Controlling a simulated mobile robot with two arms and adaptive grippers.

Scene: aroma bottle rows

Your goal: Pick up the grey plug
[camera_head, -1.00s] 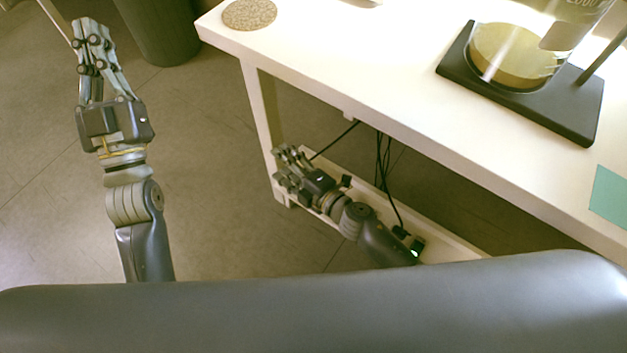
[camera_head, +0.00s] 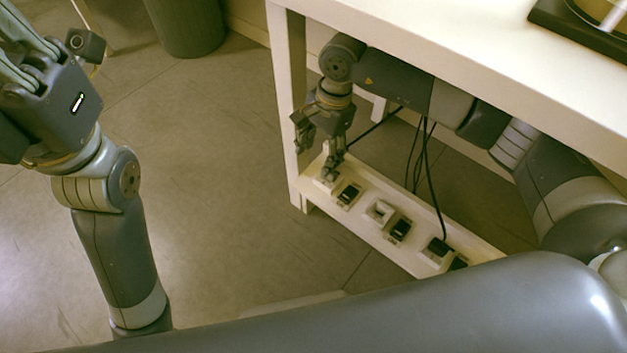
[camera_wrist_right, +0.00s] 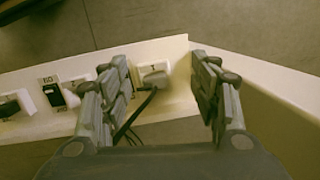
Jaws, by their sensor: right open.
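A grey plug (camera_wrist_right: 155,79) with a dark cord shows in the right wrist view, seated on a pale socket plate (camera_wrist_right: 166,67) on the low white shelf. My right gripper (camera_wrist_right: 165,85) is open, with one finger on each side of the plug in that view; I cannot tell whether either finger touches it. In the head view my right gripper (camera_head: 318,155) points down over the far left end of the shelf and hides most of the plug there. My left gripper (camera_head: 30,60) is at the upper left, partly cut off, away from the shelf.
A row of sockets and black switches (camera_head: 398,231) runs along the low shelf (camera_head: 372,238), with a paler plug (camera_head: 380,210) among them. Black cables (camera_head: 430,180) hang behind. The white table (camera_head: 470,80) overhangs the shelf, and its leg (camera_head: 287,100) stands beside my right gripper.

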